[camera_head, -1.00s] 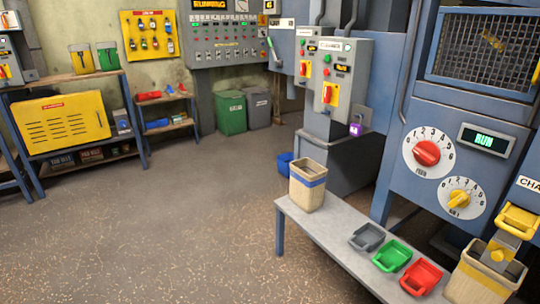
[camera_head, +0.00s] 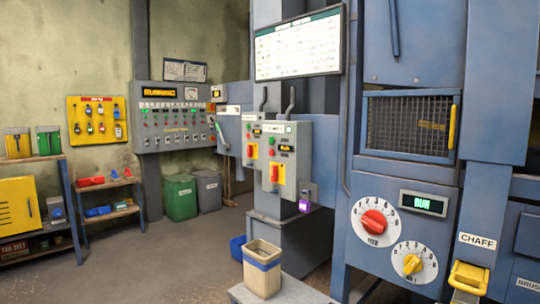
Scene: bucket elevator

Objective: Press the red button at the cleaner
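Two grey control boxes are mounted side by side on the blue column near the middle of the view. The nearer box (camera_head: 292,134) and the farther box (camera_head: 243,142) each carry small red and green buttons and a red-and-yellow rotary switch; the nearer switch (camera_head: 273,173) shows clearly. The box labels are too small to read, so I cannot tell which is the cleaner's. The blue machine (camera_head: 380,265) at right has a red dial (camera_head: 373,221), a yellow dial (camera_head: 413,264), a lit green display (camera_head: 423,204) and a CHAFF label. Neither of my grippers shows.
Green (camera_head: 180,198) and grey (camera_head: 208,192) bins stand at the back wall. Open floor lies at left.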

